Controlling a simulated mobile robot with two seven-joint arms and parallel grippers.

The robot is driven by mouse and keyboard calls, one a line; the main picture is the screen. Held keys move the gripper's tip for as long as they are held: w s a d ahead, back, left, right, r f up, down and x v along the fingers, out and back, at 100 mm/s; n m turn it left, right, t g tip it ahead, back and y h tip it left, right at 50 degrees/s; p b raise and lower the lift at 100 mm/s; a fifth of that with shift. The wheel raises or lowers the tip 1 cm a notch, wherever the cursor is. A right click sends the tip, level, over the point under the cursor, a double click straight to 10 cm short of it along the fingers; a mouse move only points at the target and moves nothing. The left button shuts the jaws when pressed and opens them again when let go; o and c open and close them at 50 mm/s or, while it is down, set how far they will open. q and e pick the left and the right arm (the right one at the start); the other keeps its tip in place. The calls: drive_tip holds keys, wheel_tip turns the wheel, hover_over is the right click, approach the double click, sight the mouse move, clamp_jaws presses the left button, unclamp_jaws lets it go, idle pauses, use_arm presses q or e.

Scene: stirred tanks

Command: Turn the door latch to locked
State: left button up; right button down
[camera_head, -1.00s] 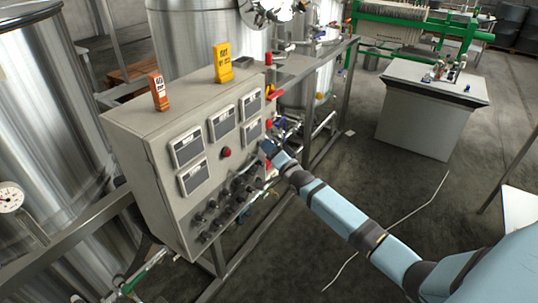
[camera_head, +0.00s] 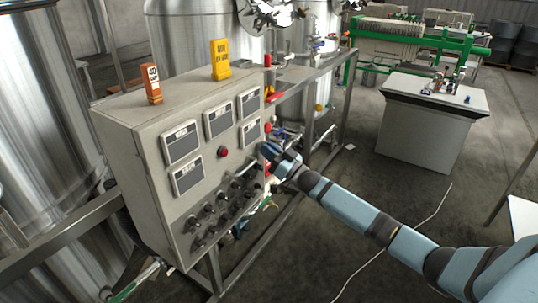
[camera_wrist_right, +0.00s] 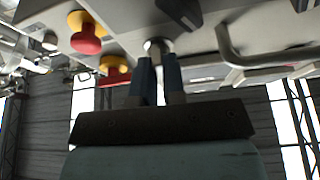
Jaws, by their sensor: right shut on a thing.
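The grey control cabinet (camera_head: 150,150) stands left of centre in the head view. My right gripper (camera_head: 268,154) is at the right edge of its front face. In the right wrist view, the two dark fingers of my right gripper (camera_wrist_right: 159,68) are close together on a small round metal piece, which I take to be the door latch (camera_wrist_right: 157,46), on the grey panel. Most of it is hidden by the fingers, and I cannot tell which way it is turned. In the head view, the gripper hides the latch. My left gripper is not in view.
In the wrist view, red buttons with yellow bases (camera_wrist_right: 85,34) and a bent metal handle (camera_wrist_right: 236,46) flank the fingers. The cabinet front has several displays and black knobs. Steel tanks (camera_head: 40,110) stand beside it. A grey bench (camera_head: 425,130) stands to the right on open floor.

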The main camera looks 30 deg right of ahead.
drive_tip(key=shift+d+r+n+y, duration=0.1)
drive_tip(key=shift+r+n+y, duration=0.25)
drive_tip(key=shift+n, duration=0.45)
drive_tip(key=shift+f, duration=0.1)
drive_tip(key=c, duration=1.4)
unclamp_jaws()
drive_tip(key=shift+o, duration=1)
drive_tip(key=shift+w+f, duration=0.1)
drive_tip(key=shift+w, duration=0.05)
drive_tip(key=shift+f, duration=0.1)
drive_tip(key=b+v, duration=0.1)
drive_tip(key=v, duration=1.2)
drive_tip(key=shift+s, duration=0.4)
